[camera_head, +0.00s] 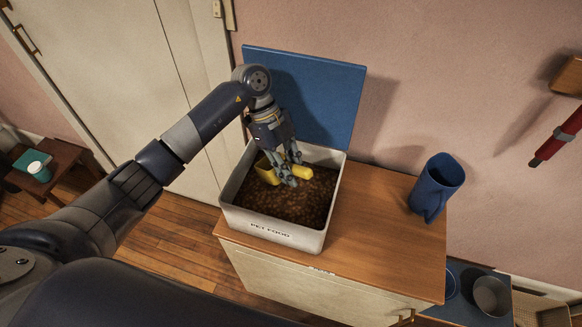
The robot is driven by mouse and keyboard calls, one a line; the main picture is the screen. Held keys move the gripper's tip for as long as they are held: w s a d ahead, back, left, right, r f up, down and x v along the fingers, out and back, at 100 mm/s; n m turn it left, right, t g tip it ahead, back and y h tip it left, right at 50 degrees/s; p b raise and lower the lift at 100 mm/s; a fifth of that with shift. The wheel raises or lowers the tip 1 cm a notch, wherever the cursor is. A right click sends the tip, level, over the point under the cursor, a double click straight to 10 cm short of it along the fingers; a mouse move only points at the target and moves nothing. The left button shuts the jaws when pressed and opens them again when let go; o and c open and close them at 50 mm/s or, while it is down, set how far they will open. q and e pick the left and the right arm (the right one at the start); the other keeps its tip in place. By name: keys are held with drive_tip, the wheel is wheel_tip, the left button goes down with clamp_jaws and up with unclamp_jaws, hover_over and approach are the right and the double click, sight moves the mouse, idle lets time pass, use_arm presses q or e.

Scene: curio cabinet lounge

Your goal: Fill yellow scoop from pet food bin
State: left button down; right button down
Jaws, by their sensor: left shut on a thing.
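The pet food bin (282,238) is a white box with "PET FOOD" on its front, standing on a wooden cabinet top. Its blue lid (320,95) stands open at the back. Brown kibble (285,208) covers the inside. The yellow scoop (303,172) is in the bin, at or just above the kibble, with its bowl toward the left. My left gripper (288,180) reaches down into the bin and is shut on the scoop. Its fingers hide the scoop's middle, and I cannot tell how much kibble the bowl holds. My right gripper is not in view.
A blue pitcher (436,188) stands on the cabinet top (375,225) to the right of the bin. Grey and blue bowls (490,296) sit low at the right. A small side table (60,160) with a cup is at the far left. The wall is close behind.

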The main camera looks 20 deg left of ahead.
sight(294, 166)
use_arm(q)
drive_tip(key=shift+f+b, duration=2)
drive_tip(key=shift+f, duration=2.1)
drive_tip(key=shift+r, duration=0.1)
wheel_tip(294, 166, up, 13)
drive_tip(key=p, duration=1.1)
drive_tip(key=shift+p, duration=0.4)
